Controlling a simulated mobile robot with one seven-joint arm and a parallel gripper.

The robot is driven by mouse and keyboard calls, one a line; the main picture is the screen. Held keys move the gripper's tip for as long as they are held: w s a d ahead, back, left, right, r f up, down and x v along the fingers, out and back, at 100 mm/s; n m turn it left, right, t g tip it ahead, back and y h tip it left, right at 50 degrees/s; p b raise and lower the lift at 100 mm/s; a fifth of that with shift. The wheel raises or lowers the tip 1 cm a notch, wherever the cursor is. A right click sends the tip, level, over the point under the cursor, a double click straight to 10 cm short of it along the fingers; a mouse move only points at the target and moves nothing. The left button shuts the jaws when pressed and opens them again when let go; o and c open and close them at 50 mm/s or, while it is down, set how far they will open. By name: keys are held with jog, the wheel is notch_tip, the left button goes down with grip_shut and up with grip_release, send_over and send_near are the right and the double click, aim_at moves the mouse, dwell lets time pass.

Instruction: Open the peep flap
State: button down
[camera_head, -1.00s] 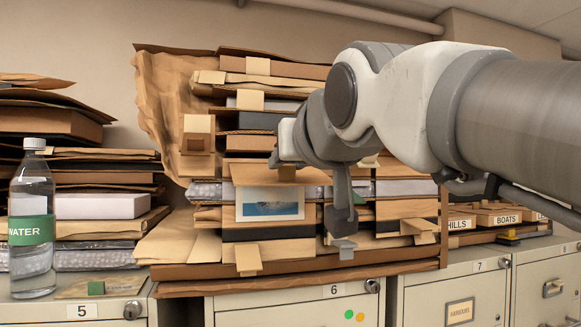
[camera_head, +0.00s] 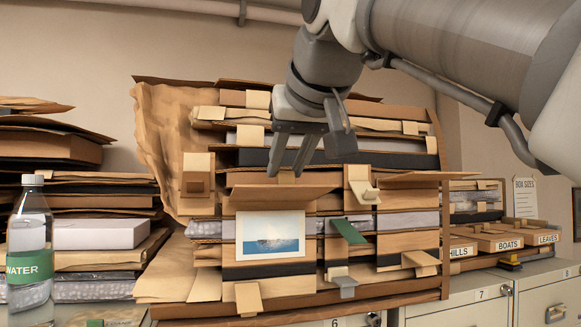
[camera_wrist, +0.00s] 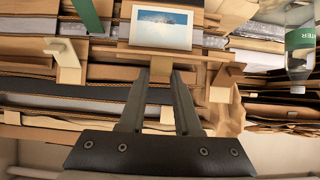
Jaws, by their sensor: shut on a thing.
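The peep flap (camera_head: 262,197) is a brown cardboard panel in the middle of the stack. It stands tilted up and outward above a small picture (camera_head: 270,233) of a boat on blue water, which is uncovered. A pale tab (camera_head: 287,177) sits at the flap's upper edge. My gripper (camera_head: 289,172) reaches down from above, its fingers on either side of this tab and shut on it. In the wrist view, the picture (camera_wrist: 160,27) shows at the top, beyond the flap edge (camera_wrist: 190,53) and my fingertips (camera_wrist: 161,75).
Other tabs surround the flap: a wooden one (camera_head: 196,180) at left, a pale one (camera_head: 362,186) and a green one (camera_head: 348,232) at right. Another raised flap (camera_head: 425,178) juts out farther right. A water bottle (camera_head: 29,250) stands at left. Space above the stack is mostly clear.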

jog(key=shift+w+a+r+g, duration=0.1)
jog(key=shift+w+r+g, duration=0.15)
jog(key=shift+g, duration=0.25)
jog(key=shift+f, duration=0.1)
jog(key=c, duration=0.6)
grip_release()
jog(key=shift+r, duration=0.2)
jog(key=v, duration=1.1)
jog(key=shift+s+r, duration=0.15)
jog(key=shift+s, duration=0.25)
